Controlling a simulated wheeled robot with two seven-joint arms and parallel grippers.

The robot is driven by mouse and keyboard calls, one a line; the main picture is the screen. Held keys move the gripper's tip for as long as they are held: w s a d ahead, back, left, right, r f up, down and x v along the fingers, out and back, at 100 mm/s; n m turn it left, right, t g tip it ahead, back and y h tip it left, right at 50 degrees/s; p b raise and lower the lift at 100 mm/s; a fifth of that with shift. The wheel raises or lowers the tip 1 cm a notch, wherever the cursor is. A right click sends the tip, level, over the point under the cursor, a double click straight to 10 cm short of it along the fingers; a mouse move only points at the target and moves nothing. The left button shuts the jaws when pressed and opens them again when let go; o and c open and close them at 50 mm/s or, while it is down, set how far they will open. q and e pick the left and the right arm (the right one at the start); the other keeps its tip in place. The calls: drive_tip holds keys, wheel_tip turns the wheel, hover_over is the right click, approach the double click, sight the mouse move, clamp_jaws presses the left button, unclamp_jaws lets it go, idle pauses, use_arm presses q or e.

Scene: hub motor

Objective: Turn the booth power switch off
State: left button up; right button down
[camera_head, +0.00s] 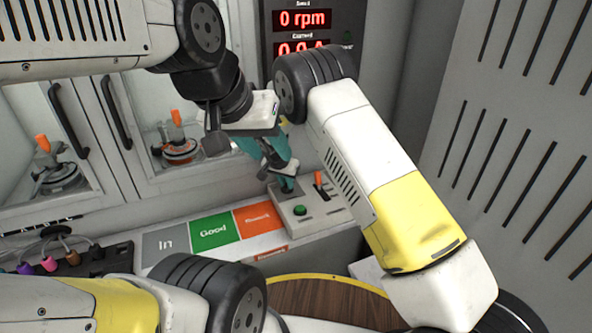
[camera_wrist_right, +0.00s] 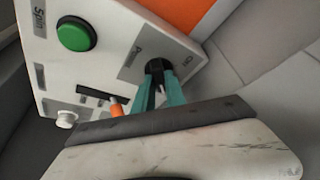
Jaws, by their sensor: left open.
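The switch box (camera_head: 325,213) is white, with a green button (camera_head: 300,210) and an orange-tipped lever (camera_head: 318,182). In the right wrist view, a dark power switch (camera_wrist_right: 157,66) stands on it between the labels "Power" and "ON". My right gripper (camera_head: 286,184) reaches down to the box. Its two teal fingers (camera_wrist_right: 161,92) are close together at the power switch, one to each side of the dark part. I cannot tell whether they press on it. My left gripper (camera_head: 249,144) is open above and left of the box, partly hidden by its own wrist.
A display (camera_head: 303,20) behind the arms reads 0 rpm. A sorting strip with grey "In", green "Good" (camera_head: 213,231) and orange areas lies left of the box. Glass-fronted cabinets (camera_head: 160,130) stand behind. A slotted panel (camera_head: 520,140) closes the right side.

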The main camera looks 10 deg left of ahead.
drive_tip(key=shift+n, duration=0.3)
drive_tip(key=n, duration=0.2)
drive_tip(key=n+y, duration=0.1)
drive_tip(key=shift+d+n+y, duration=0.2)
drive_tip(key=shift+n+y, duration=0.1)
drive_tip(key=shift+n, duration=0.1)
drive_tip(key=n, duration=0.2)
drive_tip(key=n+g+y, duration=0.1)
drive_tip(key=n, duration=0.1)
drive_tip(key=shift+w+d+y, duration=0.1)
drive_tip(key=shift+y, duration=0.2)
drive_tip(key=n+g+y, duration=0.1)
drive_tip(key=n, duration=0.3)
drive_tip(key=shift+n, duration=0.4)
drive_tip(key=shift+w+d+n+g+y, duration=0.1)
drive_tip(key=shift+n+g+y, duration=0.25)
drive_tip(key=shift+n, duration=0.8)
drive_tip(key=shift+w+n+g+y, duration=0.15)
drive_tip(key=shift+n+g, duration=0.4)
drive_tip(key=shift+n, duration=0.6)
drive_tip(key=shift+s, duration=0.15)
drive_tip(key=c, duration=1.4)
unclamp_jaws()
